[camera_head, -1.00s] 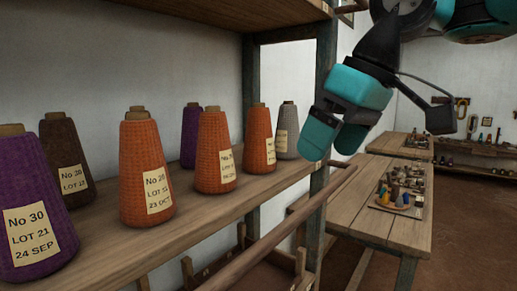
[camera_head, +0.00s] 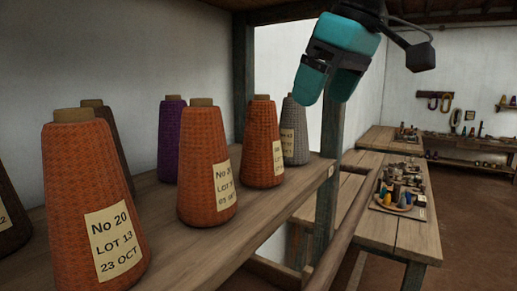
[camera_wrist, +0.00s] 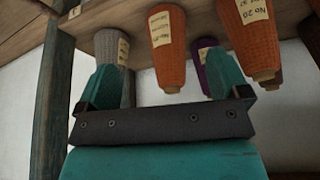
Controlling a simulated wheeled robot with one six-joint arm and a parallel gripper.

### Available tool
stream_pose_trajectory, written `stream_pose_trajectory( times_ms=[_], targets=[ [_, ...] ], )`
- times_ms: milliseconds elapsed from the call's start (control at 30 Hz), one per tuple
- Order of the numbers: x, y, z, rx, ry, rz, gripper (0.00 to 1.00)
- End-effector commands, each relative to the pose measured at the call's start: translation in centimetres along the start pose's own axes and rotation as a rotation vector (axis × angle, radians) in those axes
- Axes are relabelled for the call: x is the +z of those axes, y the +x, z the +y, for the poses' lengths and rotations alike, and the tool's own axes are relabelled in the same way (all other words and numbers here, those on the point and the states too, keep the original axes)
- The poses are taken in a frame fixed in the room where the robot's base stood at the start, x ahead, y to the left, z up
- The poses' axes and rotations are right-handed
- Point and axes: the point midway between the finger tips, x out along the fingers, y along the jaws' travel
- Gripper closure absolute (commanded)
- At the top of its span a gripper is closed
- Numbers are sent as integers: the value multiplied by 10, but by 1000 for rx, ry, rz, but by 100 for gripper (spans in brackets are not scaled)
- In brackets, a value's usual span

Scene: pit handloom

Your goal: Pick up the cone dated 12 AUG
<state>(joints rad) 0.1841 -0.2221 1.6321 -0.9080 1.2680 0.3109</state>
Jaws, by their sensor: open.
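Several labelled yarn cones stand upright on the shelf. The nearest orange cone (camera_head: 75,185) reads No 20, LOT 13, 23 OCT. A third orange cone (camera_head: 262,135) and a grey cone (camera_head: 295,135) have labels I cannot read. No label legibly shows 12 AUG. My gripper (camera_head: 328,92) is open and empty, above and right of the grey cone in the picture. In the upside-down wrist view, my gripper (camera_wrist: 166,85) has the grey cone (camera_wrist: 112,48) near its left finger and an orange cone (camera_wrist: 167,47) between the fingers.
The wooden shelf (camera_head: 165,235) has a post (camera_head: 328,165) at its right end and a rail (camera_head: 340,230) along its front. A purple cone (camera_head: 168,140) and brown cones stand behind or left. A worktable (camera_head: 400,225) with small items stands beyond.

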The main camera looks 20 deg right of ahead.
Motion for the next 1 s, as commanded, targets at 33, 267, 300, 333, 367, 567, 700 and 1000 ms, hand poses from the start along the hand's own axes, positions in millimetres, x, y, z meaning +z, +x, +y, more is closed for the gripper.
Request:
stream_pose_trajectory(
  times_ms=[33, 267, 300, 333, 367, 567, 700, 1000],
  targets=[
    [-9, 9, -2, -5, -7, -1, 7],
    [-59, 29, -3, -5, -7, -2, 7],
    [-66, 32, -3, -5, -6, -2, 7],
    [-72, 34, -3, -5, -6, -1, 7],
    [-76, 36, -2, -4, -5, -1, 7],
    [-93, 43, -1, -2, -1, 0, 7],
    [-91, 58, -1, -2, 1, 0, 7],
    [-92, 94, -1, 0, 0, 0, 7]
  ],
)
